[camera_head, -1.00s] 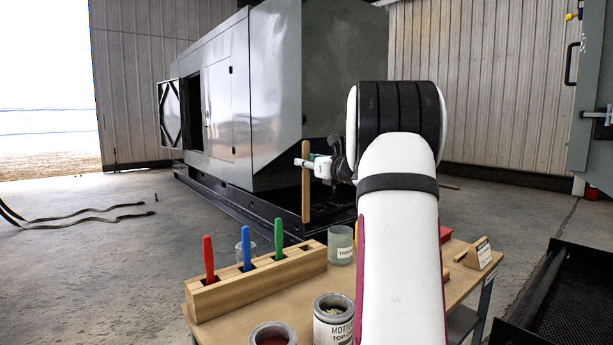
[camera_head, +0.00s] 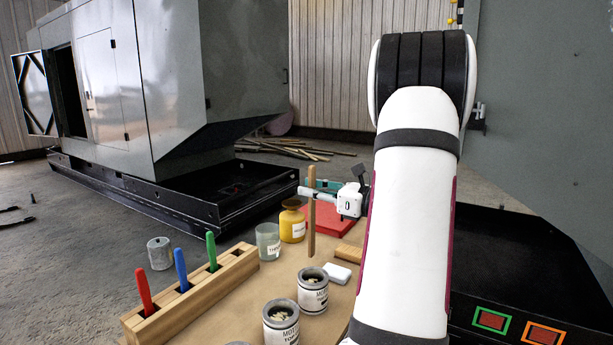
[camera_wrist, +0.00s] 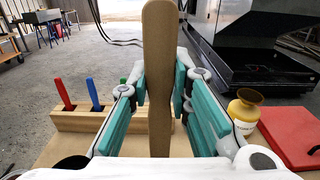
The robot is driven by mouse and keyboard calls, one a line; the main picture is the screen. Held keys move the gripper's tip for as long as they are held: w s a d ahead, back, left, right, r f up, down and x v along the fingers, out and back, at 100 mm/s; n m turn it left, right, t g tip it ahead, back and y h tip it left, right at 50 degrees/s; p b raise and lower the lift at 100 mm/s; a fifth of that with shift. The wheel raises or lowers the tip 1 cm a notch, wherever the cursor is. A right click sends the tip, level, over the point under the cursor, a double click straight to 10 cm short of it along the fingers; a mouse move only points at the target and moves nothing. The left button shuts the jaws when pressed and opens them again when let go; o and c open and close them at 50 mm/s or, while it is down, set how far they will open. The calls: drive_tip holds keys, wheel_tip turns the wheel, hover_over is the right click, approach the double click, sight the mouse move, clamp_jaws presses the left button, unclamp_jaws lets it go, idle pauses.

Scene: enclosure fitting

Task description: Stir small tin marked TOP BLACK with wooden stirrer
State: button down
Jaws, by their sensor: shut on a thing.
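The wooden stirrer (camera_head: 311,228) is a flat upright stick. My gripper (camera_head: 318,187) is shut on it, and the wrist view shows the stirrer (camera_wrist: 159,75) between the teal finger pads (camera_wrist: 160,92). Its lower end shows just behind and above a small grey tin (camera_head: 313,296) in the head view; I cannot tell its exact height over the table. A second similar tin (camera_head: 281,330) stands nearer. Both tins are open with pale lumps inside. Their labels begin "MOTI" and "TO"; the rest is unreadable, so I cannot tell which is TOP BLACK.
A wooden rack (camera_head: 195,297) holds red, blue and green handled tools at left. A glass jar (camera_head: 268,241), a yellow bottle (camera_head: 292,224) and a red item (camera_head: 330,222) stand behind. A white block (camera_head: 337,273) lies beside the tins. A grey can (camera_head: 159,253) shows beyond the rack.

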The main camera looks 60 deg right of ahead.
drive_tip(key=b, duration=0.4)
hover_over(314, 231)
drive_tip(key=shift+a+f, duration=0.15)
drive_tip(key=shift+f, duration=2.35)
drive_tip(key=shift+s+f+b, duration=0.1)
drive_tip(key=shift+f+b, duration=1.6)
drive_tip(key=shift+f, duration=1.3)
